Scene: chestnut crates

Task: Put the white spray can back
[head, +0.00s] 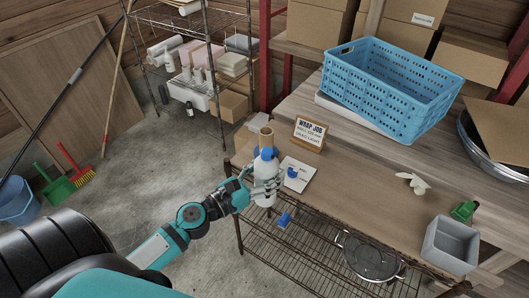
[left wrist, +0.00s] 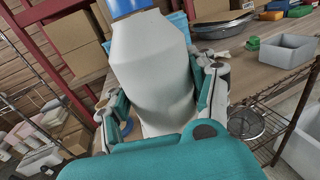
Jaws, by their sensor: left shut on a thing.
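The white spray can (head: 265,170) with a blue cap is upright in my left gripper (head: 265,191), at the left front edge of the wooden bench (head: 375,180). In the left wrist view the white can (left wrist: 150,65) fills the middle, between the two fingers of my left gripper (left wrist: 168,95). The fingers are shut on its body. The head view does not show clearly whether its base touches anything. My right gripper is not in view.
A blue crate (head: 388,86) and a grey bin (head: 450,245) stand farther right. A wire shelf (head: 320,255) is below. The bench middle is mostly clear.

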